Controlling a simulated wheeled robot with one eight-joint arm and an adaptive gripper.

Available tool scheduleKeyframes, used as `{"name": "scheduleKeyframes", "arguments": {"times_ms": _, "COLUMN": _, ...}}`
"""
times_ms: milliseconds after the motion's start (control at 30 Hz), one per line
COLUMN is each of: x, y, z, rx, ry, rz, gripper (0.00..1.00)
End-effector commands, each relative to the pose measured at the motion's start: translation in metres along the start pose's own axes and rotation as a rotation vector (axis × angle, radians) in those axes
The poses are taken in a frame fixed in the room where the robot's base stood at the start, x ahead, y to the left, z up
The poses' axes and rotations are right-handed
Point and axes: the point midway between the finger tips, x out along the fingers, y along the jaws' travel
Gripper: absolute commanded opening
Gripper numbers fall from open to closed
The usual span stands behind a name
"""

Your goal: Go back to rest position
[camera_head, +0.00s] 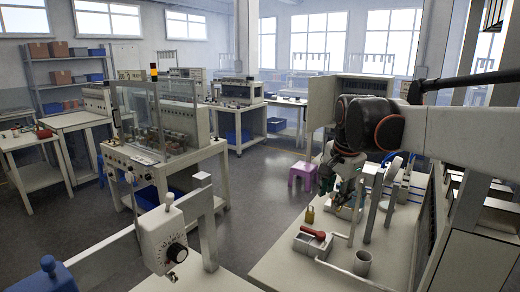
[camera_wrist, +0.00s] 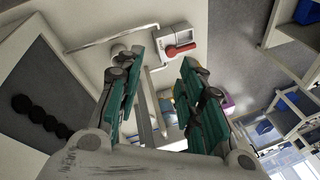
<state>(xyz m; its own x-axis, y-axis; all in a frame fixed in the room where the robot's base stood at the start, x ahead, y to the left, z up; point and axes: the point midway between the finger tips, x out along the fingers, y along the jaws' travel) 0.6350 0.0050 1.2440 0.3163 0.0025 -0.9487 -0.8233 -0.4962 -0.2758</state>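My gripper (camera_wrist: 163,62) shows in the wrist view with its two green-padded fingers spread wide apart. No object is seen held between them. In the head view my gripper (camera_head: 335,172) hangs at the end of my arm, over the far part of the right-hand bench (camera_head: 290,268). Its fingers are small and dark there. A light tray with a red-handled thing (camera_head: 316,236) is on the bench, nearer than my gripper. It also shows in the wrist view (camera_wrist: 180,48), beyond the fingertips. No connector bowl can be made out clearly.
A light cup (camera_head: 362,262) stands near the bench's front, and a brass padlock-like thing (camera_head: 310,216) near its left edge. Upright posts (camera_head: 376,205) rise close beside my arm. A pink stool (camera_head: 303,174) stands on the floor behind. The floor left of the bench is clear.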

Motion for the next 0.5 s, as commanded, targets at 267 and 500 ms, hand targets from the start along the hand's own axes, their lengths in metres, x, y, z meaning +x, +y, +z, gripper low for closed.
{"name": "scheduleKeyframes", "arguments": {"times_ms": 267, "x": -0.021, "y": 0.067, "z": 0.036, "rx": -0.273, "ry": 0.048, "rz": -0.061, "gripper": 0.35}}
{"name": "scheduleKeyframes", "arguments": {"times_ms": 500, "x": -0.025, "y": 0.126, "z": 0.069, "rx": -0.510, "ry": 0.104, "rz": -0.105, "gripper": 0.35}}
